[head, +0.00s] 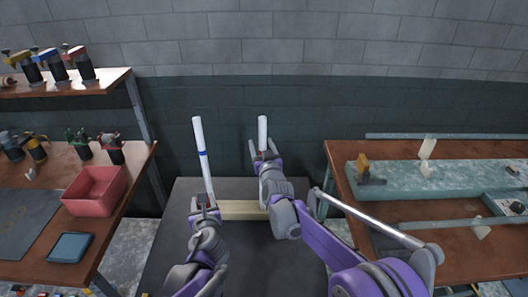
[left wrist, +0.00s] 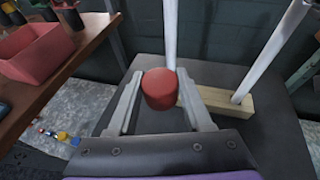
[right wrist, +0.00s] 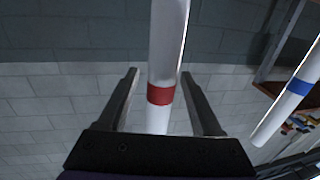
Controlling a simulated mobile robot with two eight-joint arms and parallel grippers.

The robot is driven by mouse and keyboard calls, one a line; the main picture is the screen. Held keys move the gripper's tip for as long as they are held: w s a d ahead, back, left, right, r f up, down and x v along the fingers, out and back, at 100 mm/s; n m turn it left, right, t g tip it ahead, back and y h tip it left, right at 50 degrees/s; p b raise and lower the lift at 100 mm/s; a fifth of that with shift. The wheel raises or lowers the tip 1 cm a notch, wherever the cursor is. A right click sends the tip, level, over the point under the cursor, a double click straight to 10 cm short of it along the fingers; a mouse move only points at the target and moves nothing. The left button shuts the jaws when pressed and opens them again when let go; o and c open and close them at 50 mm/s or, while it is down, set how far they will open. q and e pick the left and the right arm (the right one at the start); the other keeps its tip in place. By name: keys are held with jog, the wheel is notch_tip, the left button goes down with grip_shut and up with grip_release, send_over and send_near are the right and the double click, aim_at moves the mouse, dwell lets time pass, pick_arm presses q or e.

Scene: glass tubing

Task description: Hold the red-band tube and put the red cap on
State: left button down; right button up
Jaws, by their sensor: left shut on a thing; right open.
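The red cap (left wrist: 160,90) sits between the fingers of my left gripper (left wrist: 160,76), which is shut on it. In the head view my left gripper (head: 206,199) is low, by the left end of the wooden block (head: 238,210); the cap cannot be made out there. The red-band tube (right wrist: 167,40) is white and stands between the open fingers of my right gripper (right wrist: 160,76), with gaps on both sides. In the head view its upper part (head: 262,130) rises above my right gripper (head: 262,148), and its band is hidden.
A blue-band tube (head: 200,140) stands left of the red-band tube, behind my left gripper. A left bench holds a red bin (head: 95,190) and a blue tray (head: 70,247). A right bench (head: 440,258) carries a long pale slab (head: 460,178). The dark table (head: 180,225) looks otherwise clear.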

jog(key=shift+w+a, duration=0.1)
jog(key=shift+w, duration=0.35)
grip_shut()
